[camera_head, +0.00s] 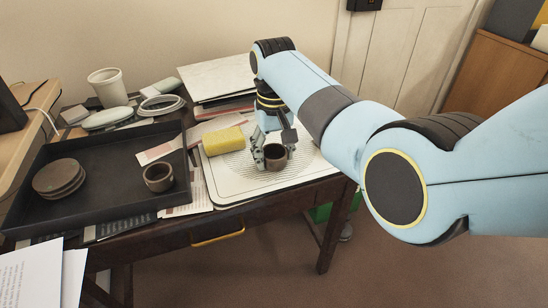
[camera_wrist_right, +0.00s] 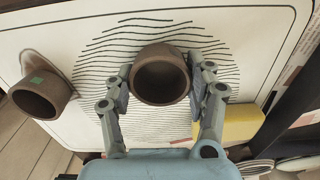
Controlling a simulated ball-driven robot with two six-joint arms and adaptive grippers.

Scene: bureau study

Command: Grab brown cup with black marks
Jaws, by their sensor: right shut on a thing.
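A brown cup (camera_head: 275,161) stands on a white board with black wavy lines (camera_head: 235,190). My right gripper (camera_head: 272,152) is around it, shut on its sides. In the right wrist view the same cup (camera_wrist_right: 160,78) sits between the two grey fingers, its dark opening facing the camera. Black marks on its side cannot be made out. A second brown cup (camera_wrist_right: 40,95) with a small green mark shows at the left of the wrist view. Another brown cup (camera_head: 158,178) stands in the black tray. My left gripper is not in view.
A yellow sponge (camera_head: 223,141) lies on the board beside the held cup. The black tray (camera_head: 100,212) also holds stacked brown discs (camera_head: 60,178). A white cup (camera_head: 108,88) and plates stand at the back left. My right arm hides the board's right part.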

